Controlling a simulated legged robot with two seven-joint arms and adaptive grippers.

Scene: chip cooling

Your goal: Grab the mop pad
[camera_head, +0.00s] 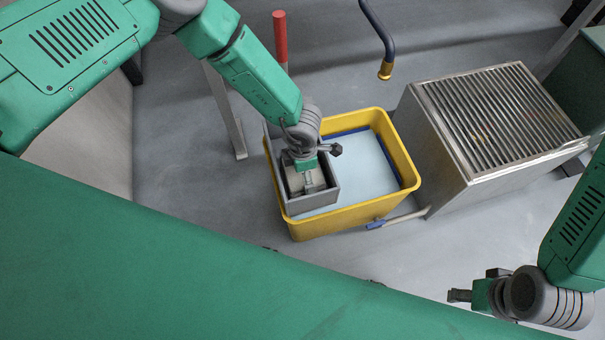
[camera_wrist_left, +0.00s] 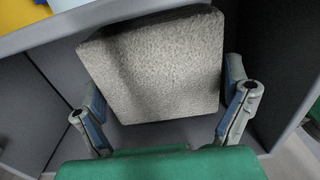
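The mop pad (camera_wrist_left: 155,70) is a beige, rough-textured block, seen in the left wrist view inside a grey compartment. My left gripper (camera_wrist_left: 165,100) is open around it, with one blue-lined finger on each side of the pad. Small gaps seem to show beside the pad; contact is not clear. In the head view, my left gripper (camera_head: 308,179) reaches down into the grey compartment (camera_head: 318,200) at the left of a yellow bucket, hiding most of the pad. My right gripper (camera_head: 463,295) is at the lower right, away from the bucket; its finger opening cannot be made out.
The yellow bucket (camera_head: 345,221) holds pale blue liquid (camera_head: 362,165) beside the compartment. A metal box with a grille (camera_head: 500,115) stands to its right. A red handle (camera_head: 280,38) and a dark hose with a brass end (camera_head: 385,68) are behind. Compartment walls surround the gripper closely.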

